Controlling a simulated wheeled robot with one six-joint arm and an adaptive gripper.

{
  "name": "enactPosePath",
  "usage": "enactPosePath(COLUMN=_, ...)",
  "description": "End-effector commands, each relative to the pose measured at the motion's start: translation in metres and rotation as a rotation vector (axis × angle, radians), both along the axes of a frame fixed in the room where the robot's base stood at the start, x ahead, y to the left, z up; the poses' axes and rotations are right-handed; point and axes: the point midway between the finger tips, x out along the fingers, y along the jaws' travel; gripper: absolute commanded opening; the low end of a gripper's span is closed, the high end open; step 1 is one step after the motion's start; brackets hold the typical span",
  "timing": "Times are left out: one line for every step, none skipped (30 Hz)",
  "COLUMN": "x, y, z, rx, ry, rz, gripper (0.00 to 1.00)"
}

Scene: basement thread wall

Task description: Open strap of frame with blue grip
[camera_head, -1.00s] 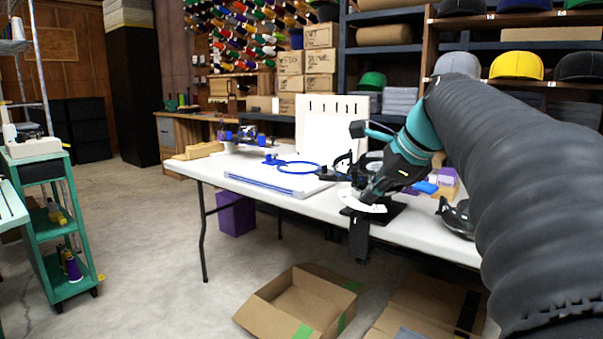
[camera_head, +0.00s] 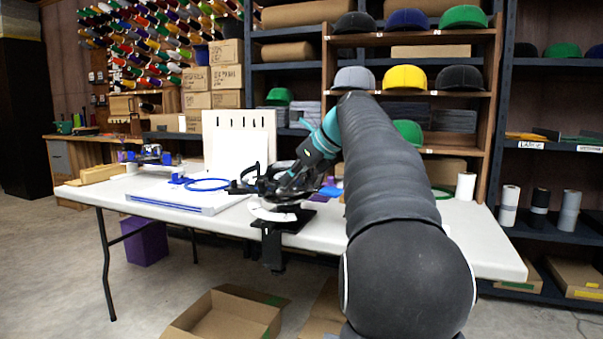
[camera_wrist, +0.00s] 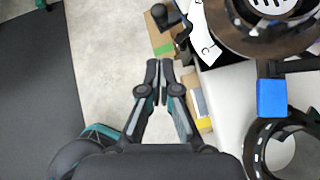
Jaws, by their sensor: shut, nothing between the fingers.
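My gripper (camera_wrist: 160,74) is shut and empty, with its two black fingers together over the floor just left of the table edge in the wrist view. In the head view my gripper (camera_head: 240,187) is dark and partly lost against the black parts at the table's front edge. The blue grip (camera_wrist: 272,98) is right of my fingers and apart from them. A black ring-shaped frame (camera_wrist: 256,150) with white marks lies beside the grip, cut off by the picture edge. Whether its strap is open or shut cannot be told.
A dark round frame (camera_wrist: 228,28) with a white curved scale (camera_wrist: 203,45) sits at the table edge, upper right of my fingers. The white table (camera_head: 440,235) holds a blue hoop (camera_head: 207,184). Open cardboard boxes (camera_head: 225,315) stand on the floor in front.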

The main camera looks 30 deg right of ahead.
Motion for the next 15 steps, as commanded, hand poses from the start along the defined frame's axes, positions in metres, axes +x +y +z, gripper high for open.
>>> enactPosePath(x=0.006, y=0.002, z=-0.010, rx=0.001, ry=0.002, rz=0.001, gripper=0.00)
enactPosePath(x=0.009, y=0.003, z=-0.013, rx=0.001, ry=0.001, rz=0.001, gripper=0.00)
enactPosePath(x=0.014, y=0.005, z=-0.018, rx=0.001, ry=0.001, rz=0.001, gripper=0.00)
enactPosePath(x=0.017, y=0.007, z=-0.021, rx=0.001, ry=0.001, rz=0.001, gripper=0.00)
enactPosePath(x=0.022, y=0.009, z=-0.018, rx=0.000, ry=-0.001, rz=0.002, gripper=0.00)
enactPosePath(x=0.028, y=0.011, z=-0.017, rx=0.001, ry=-0.001, rz=0.002, gripper=0.00)
enactPosePath(x=0.031, y=0.013, z=-0.016, rx=0.000, ry=-0.002, rz=0.002, gripper=0.00)
enactPosePath(x=0.034, y=0.015, z=-0.016, rx=0.000, ry=-0.002, rz=0.002, gripper=0.00)
enactPosePath(x=0.038, y=0.016, z=-0.017, rx=0.001, ry=-0.002, rz=0.001, gripper=0.00)
enactPosePath(x=0.041, y=0.017, z=-0.016, rx=0.001, ry=-0.002, rz=0.001, gripper=0.00)
enactPosePath(x=0.043, y=0.018, z=-0.016, rx=0.001, ry=-0.002, rz=0.000, gripper=0.00)
enactPosePath(x=0.045, y=0.019, z=-0.016, rx=0.001, ry=-0.002, rz=0.000, gripper=0.00)
enactPosePath(x=0.046, y=0.020, z=-0.016, rx=0.001, ry=-0.002, rz=0.000, gripper=0.00)
enactPosePath(x=0.048, y=0.020, z=-0.015, rx=0.001, ry=-0.002, rz=0.000, gripper=0.00)
enactPosePath(x=0.049, y=0.021, z=-0.015, rx=0.001, ry=-0.002, rz=0.000, gripper=0.00)
